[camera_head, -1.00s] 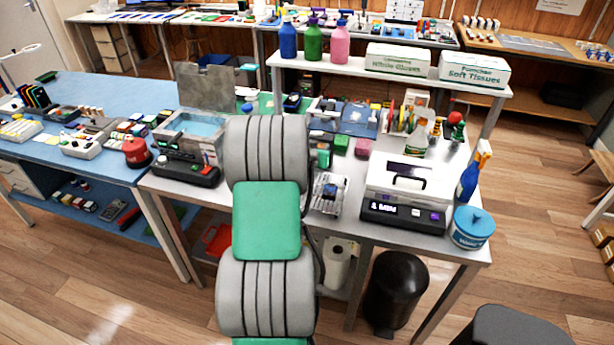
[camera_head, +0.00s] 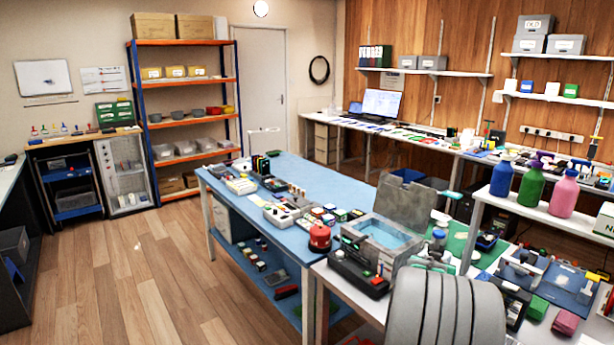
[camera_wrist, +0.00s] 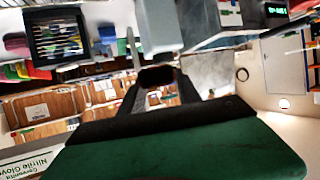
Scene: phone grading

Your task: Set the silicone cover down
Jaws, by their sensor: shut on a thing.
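My gripper (camera_wrist: 157,88) shows in the wrist view, its two fingers reaching up from behind a dark green part of my own arm. It is shut on a small dark brown, nearly black piece, which I take to be the silicone cover (camera_wrist: 157,75). The cover is held clear of any surface, and much of its shape is hidden by the fingers. In the head view only a grey link of my arm shows at the bottom right; I cannot make out the gripper or cover there.
A blue table (camera_head: 338,182) bears trays and small parts. Bottles (camera_head: 532,188) stand on a raised shelf. The wood floor at left is clear.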

